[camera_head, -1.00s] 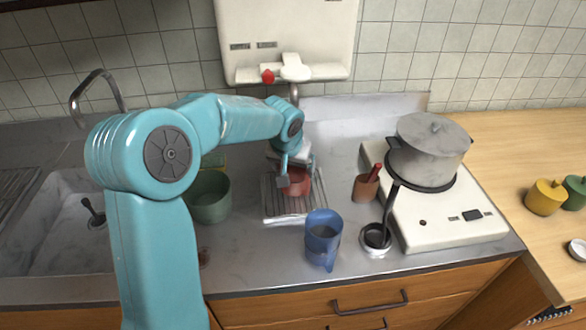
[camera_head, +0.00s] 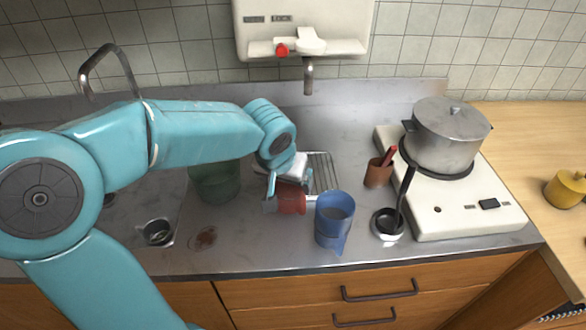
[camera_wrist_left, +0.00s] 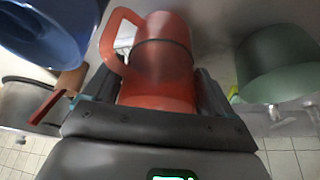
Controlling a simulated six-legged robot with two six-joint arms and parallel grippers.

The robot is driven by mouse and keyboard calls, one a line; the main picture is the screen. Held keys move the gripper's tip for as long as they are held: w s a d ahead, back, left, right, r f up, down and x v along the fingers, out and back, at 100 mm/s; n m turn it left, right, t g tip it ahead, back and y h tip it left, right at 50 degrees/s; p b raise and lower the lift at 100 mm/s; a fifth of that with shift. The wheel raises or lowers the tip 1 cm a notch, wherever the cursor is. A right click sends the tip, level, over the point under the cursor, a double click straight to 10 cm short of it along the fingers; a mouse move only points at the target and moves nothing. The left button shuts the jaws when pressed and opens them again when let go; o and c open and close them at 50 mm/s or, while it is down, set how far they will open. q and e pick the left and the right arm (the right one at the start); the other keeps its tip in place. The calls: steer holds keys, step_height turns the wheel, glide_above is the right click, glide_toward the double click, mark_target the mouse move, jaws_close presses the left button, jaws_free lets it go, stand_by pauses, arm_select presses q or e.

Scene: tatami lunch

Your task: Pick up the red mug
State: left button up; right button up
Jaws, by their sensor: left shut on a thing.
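The red mug (camera_head: 291,199) is held by my left gripper (camera_head: 285,190) in front of the drying rack in the head view. In the left wrist view the red mug (camera_wrist_left: 160,72) fills the middle, its handle toward the left, with a gripper finger on each side of its body. My left gripper (camera_wrist_left: 160,100) is shut on the mug. The arm and gripper hide part of the mug in the head view. My right gripper is not in view.
A blue pitcher (camera_head: 333,222) stands close to the right of the mug. A green pot (camera_head: 215,183) is to the left. The wire drying rack (camera_head: 322,172) lies behind. A brown cup (camera_head: 377,173), a ladle rest (camera_head: 387,225) and a stove (camera_head: 470,219) with a pot (camera_head: 447,140) are further right.

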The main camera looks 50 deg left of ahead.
arm_select(q)
steer(key=shift+s+d+b, duration=0.1)
steer(key=shift+s+d, duration=0.3)
steer(key=shift+s, duration=0.4)
steer(key=shift+s+d+b, duration=0.15)
steer(key=shift+s+d, duration=0.3)
steer(key=shift+s, duration=0.4)
steer(key=shift+s+d+b, duration=0.1)
steer(key=shift+s+d, duration=0.3)
steer(key=shift+s, duration=0.4)
steer(key=shift+s, duration=0.1)
